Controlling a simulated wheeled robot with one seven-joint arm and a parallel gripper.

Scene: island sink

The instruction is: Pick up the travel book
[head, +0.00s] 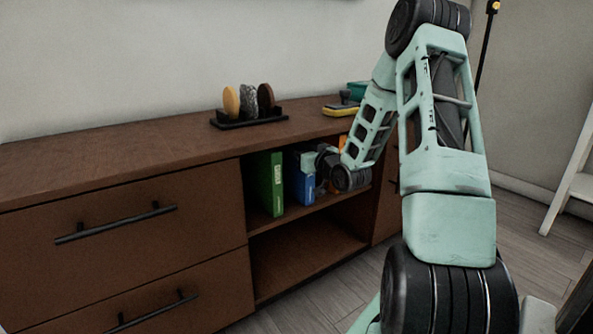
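A green book (271,184) stands upright in the upper open compartment of the brown cabinet. A blue book (300,186) stands upright to its right. A small patch of an orange item (342,141) shows farther right, mostly behind my arm. I cannot read any cover, so I cannot tell which one is the travel book. My gripper (309,162) is at the compartment opening, in front of the blue book and overlapping it in the view. Its fingers are small and partly hidden, and I cannot tell whether they are open, shut or touching the book.
The brown cabinet (120,160) has drawers with black handles on the left. The lower open compartment (300,252) is empty. On top stand a black holder (248,123) with three round pieces and a yellow-and-black item (341,108). A white ladder-like frame (570,185) stands at right.

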